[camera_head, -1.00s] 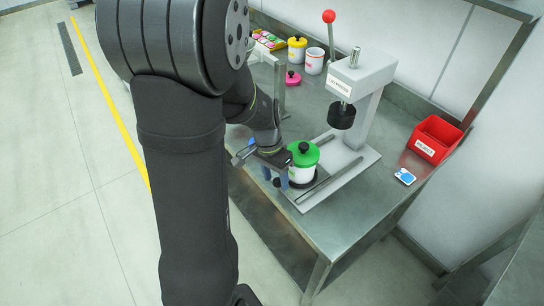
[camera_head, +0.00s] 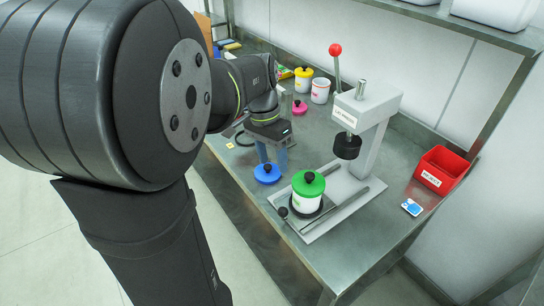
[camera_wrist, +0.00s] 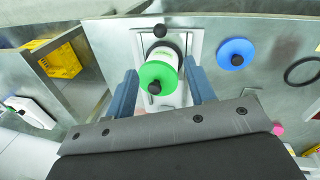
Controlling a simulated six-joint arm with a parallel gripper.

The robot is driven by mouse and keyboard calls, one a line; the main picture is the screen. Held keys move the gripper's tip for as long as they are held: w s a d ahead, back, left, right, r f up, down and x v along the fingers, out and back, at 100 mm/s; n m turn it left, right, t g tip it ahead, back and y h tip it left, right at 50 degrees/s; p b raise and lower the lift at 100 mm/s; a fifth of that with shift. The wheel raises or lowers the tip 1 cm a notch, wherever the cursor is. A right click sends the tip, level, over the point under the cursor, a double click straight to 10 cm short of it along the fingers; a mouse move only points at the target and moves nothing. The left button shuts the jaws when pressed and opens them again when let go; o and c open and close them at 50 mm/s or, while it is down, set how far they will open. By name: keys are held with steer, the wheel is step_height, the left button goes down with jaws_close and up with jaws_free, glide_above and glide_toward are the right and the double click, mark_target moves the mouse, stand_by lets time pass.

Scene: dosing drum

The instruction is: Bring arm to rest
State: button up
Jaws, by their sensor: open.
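My gripper (camera_head: 273,153) hangs above the metal table, left of the press. Its two blue fingers are apart with nothing between them. In the wrist view the fingers (camera_wrist: 163,92) frame the green-lidded white jar from a distance. The jar (camera_head: 307,200) stands upright on the base of the press (camera_head: 368,120), its green lid (camera_head: 308,184) on top; the lid also shows in the wrist view (camera_wrist: 158,76). The press ram is raised clear of the jar. My arm covers much of the left of the head view.
A blue lid (camera_head: 266,173) lies on the table below my gripper. A pink lid (camera_head: 299,108), a yellow-lidded jar (camera_head: 303,82) and an open white jar (camera_head: 320,92) are farther back. A red bin (camera_head: 440,169) and a small card (camera_head: 411,207) are at the right.

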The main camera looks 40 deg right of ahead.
mark_target(281, 209)
stand_by(0.5)
steer(key=s+f, duration=0.1)
steer(key=f, duration=0.4)
steer(key=s+f, duration=0.1)
steer(key=f, duration=0.5)
steer(key=s+f, duration=0.1)
steer(key=f, duration=0.5)
steer(key=shift+s+d, duration=0.1)
steer(key=shift+d, duration=0.25)
steer(key=w+r, duration=0.3)
steer(key=r, duration=1.3)
steer(key=shift+a, duration=0.35)
steer(key=shift+r, duration=0.1)
